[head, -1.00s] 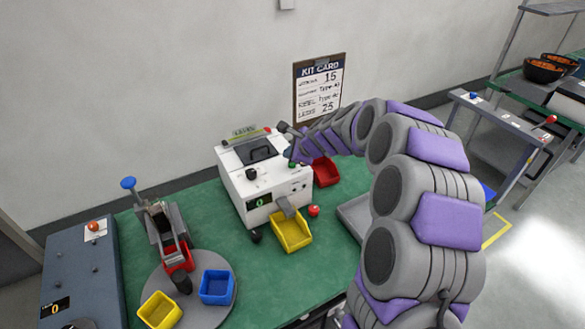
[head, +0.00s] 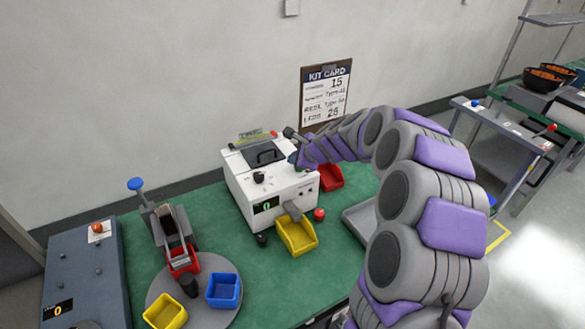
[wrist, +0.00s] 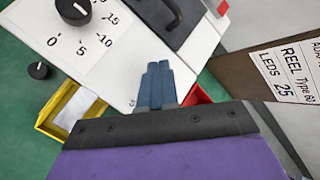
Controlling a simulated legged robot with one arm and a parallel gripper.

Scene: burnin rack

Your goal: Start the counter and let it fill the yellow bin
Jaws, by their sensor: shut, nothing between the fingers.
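The counter (head: 270,195) is a white box on the green bench, with a lit 0 on its front display, a dark top handle and a dial (head: 259,177). The wrist view shows the dial (wrist: 73,10) with its printed numbers, partly cut off at the top. The yellow bin (head: 297,237) sits at the counter's front under its grey chute. The wrist view shows part of the yellow bin (wrist: 68,112). My gripper (head: 293,157) is at the counter's right end. Its blue fingers (wrist: 157,68) are shut and empty over the white casing; contact cannot be told.
A red bin (head: 331,177) stands behind the counter's right side, near the kit card (head: 326,95). A red knob (head: 319,214) is beside the yellow bin. A turntable (head: 160,292) at front left holds another yellow bin (head: 166,311) and a blue bin (head: 223,290).

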